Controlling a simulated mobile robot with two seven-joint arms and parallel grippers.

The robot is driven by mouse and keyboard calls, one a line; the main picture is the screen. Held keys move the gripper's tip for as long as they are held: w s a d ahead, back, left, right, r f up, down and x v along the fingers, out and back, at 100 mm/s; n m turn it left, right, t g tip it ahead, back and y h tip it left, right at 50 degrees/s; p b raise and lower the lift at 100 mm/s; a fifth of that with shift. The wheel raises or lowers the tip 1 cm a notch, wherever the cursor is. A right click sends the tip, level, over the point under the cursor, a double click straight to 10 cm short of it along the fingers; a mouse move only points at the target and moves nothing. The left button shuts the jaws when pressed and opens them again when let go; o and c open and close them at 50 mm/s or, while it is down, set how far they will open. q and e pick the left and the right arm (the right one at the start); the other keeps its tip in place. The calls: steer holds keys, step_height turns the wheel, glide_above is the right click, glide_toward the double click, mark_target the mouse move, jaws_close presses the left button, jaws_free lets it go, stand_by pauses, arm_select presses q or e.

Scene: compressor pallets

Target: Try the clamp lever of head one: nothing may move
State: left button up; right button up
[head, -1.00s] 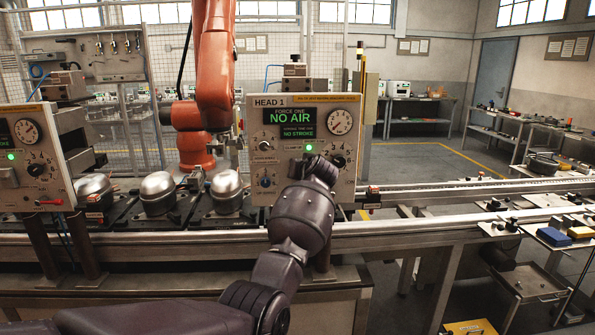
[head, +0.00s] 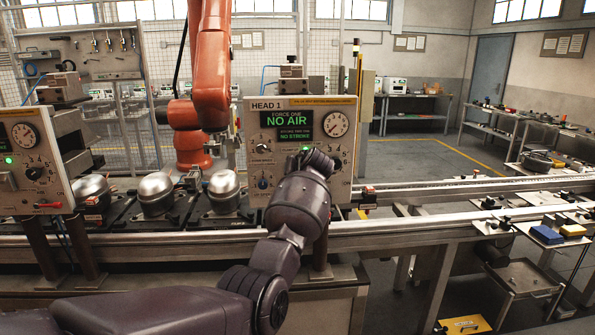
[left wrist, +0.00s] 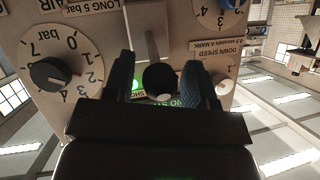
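The head one panel (head: 262,135) stands at the middle of the head view, with a green display (head: 287,118) reading "NO AIR" and "NO STROKE", a round gauge (head: 336,124) and knobs. My left gripper (head: 318,158) is in front of its lower right part, and my wrist hides what lies behind it. In the left wrist view the panel face is upside down. The two fingers of my left gripper (left wrist: 160,82) stand apart on either side of a black ball-shaped knob (left wrist: 158,80). Whether this knob belongs to the clamp lever, and whether a finger touches it, I cannot tell. My right gripper is not in view.
Another panel (head: 30,165) with a red-handled lever stands at the left. Several silver compressor domes (head: 157,192) sit on the line between the panels. An orange robot arm (head: 210,80) stands behind. A metal rail (head: 430,222) runs across in front.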

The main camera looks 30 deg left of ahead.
arm_select(q)
steer(key=shift+o, duration=0.3)
steer(key=shift+s+d+r, duration=0.15)
steer(key=shift+s+d, duration=0.15)
steer(key=shift+d, duration=0.05)
steer(key=v, duration=1)
steer(key=shift+b, duration=0.35)
steer(key=shift+w+r, duration=0.1)
steer(key=shift+w, duration=0.05)
